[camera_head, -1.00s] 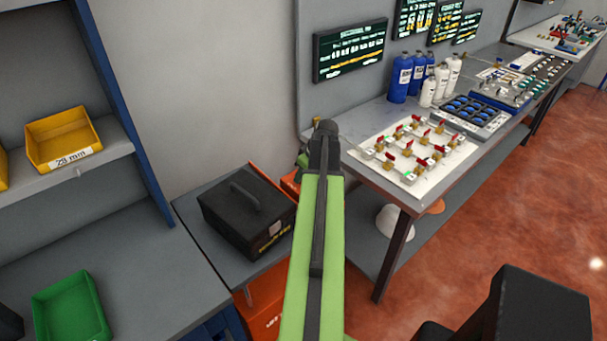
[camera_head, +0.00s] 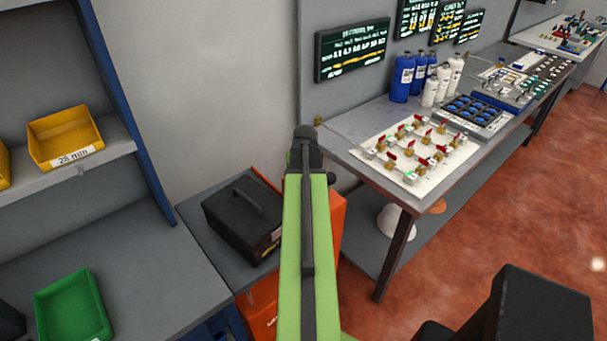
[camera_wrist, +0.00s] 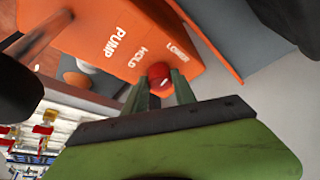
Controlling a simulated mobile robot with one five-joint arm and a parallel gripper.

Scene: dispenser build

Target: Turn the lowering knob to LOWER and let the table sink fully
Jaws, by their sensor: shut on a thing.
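An orange housing (camera_head: 335,215) stands behind my arm in the head view. In the wrist view its orange panel (camera_wrist: 90,45) shows the words PUMP and HOLD, and a third label too small to read surely. A red knob (camera_wrist: 157,70) sits at the panel's edge, below these labels. My gripper (camera_wrist: 160,82) is shut on the red knob, one finger on each side. The knob's pointer is not clear. A low grey table (camera_head: 196,228) bears a black case (camera_head: 238,225). My arm hides the knob in the head view.
A workbench (camera_head: 385,192) at the right bears a white valve board (camera_head: 405,172) and several bottles. Shelving at the left holds a yellow bin (camera_head: 62,140) and a green tray (camera_head: 75,308). Open reddish floor (camera_head: 500,220) lies at the right.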

